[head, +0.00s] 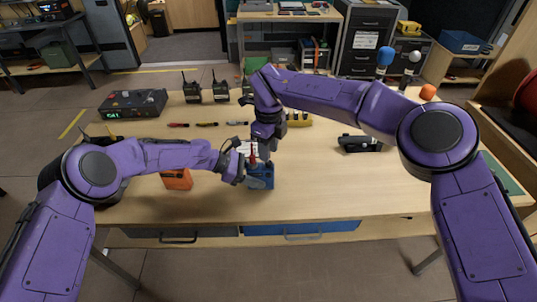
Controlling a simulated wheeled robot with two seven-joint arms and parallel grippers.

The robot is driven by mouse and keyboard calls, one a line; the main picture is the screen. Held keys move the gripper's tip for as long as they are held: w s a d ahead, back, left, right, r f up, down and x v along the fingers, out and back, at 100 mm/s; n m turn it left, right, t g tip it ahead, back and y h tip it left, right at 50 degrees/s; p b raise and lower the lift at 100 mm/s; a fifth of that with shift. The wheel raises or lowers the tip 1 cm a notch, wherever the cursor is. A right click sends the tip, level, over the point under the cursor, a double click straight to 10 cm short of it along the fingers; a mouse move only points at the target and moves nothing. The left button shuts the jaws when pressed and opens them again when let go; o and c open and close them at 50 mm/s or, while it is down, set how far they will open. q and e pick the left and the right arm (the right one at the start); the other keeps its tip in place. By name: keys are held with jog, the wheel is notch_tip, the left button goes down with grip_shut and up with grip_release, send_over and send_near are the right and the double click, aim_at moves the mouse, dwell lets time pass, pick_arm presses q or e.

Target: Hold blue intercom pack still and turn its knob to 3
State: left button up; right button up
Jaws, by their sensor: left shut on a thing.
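The blue intercom pack (262,180) stands near the front middle of the wooden table (330,192). My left gripper (244,174) reaches in from the left and is shut on the pack's left side. My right gripper (254,158) comes down from above, just over the top of the pack. Its fingers are too small and overlapped to tell whether they are open or shut. The knob and its markings are hidden or too small to read.
An orange pack (177,180) sits left of the blue one, behind my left forearm. A dark console (133,103) and several radios (192,92) stand at the back left. A black device (360,144) is at the right. The table's front right is clear.

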notch_tip(320, 180, down, 4)
jog(key=shift+f, duration=0.1)
jog(key=n, duration=1.2)
jog(key=shift+n, duration=0.4)
jog(key=c, duration=0.6)
